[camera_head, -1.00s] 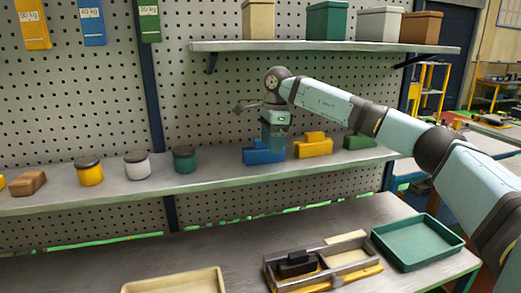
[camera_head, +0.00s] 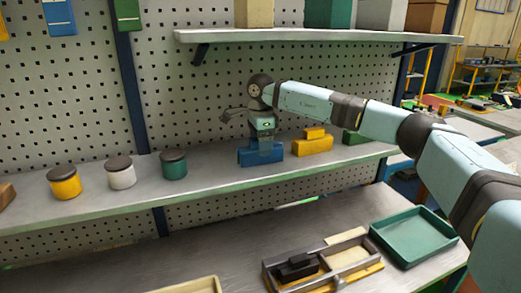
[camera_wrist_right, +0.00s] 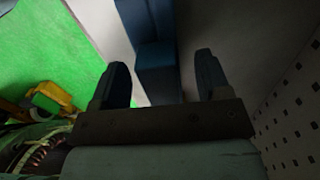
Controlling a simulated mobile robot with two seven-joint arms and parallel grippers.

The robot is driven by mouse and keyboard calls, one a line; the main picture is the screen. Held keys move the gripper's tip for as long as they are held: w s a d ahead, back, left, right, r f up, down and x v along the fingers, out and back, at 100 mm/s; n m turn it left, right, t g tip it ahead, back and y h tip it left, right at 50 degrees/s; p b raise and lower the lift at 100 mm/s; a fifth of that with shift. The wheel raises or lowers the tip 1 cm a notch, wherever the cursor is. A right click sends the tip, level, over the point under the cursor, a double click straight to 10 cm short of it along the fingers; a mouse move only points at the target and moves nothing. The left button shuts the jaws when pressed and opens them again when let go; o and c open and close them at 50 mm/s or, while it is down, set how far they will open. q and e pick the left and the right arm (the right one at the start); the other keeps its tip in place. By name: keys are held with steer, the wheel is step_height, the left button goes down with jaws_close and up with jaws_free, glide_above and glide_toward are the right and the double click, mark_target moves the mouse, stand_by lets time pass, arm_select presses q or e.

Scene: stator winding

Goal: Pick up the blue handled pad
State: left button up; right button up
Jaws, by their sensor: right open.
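The blue handled pad (camera_head: 246,157) sits on the lower wall shelf, left of the yellow handled pad (camera_head: 312,142). My right gripper (camera_head: 264,150) points down over the blue pad, and its fingers partly hide the pad's handle. In the right wrist view the jaws of my right gripper (camera_wrist_right: 158,85) are open, with one finger on each side of the blue pad (camera_wrist_right: 158,75). Whether the fingers touch the pad cannot be told. My left gripper is not in view.
A green handled pad (camera_head: 354,137) stands further right on the shelf. Yellow, white and green jars (camera_head: 174,165) stand to the left. A higher shelf (camera_head: 320,36) carries several bins. Below, the bench holds a green tray (camera_head: 415,238) and a fixture (camera_head: 320,266).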

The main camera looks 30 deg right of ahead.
steer(key=shift+f, duration=0.25)
steer(key=c, duration=1.3)
steer(key=shift+r, duration=0.1)
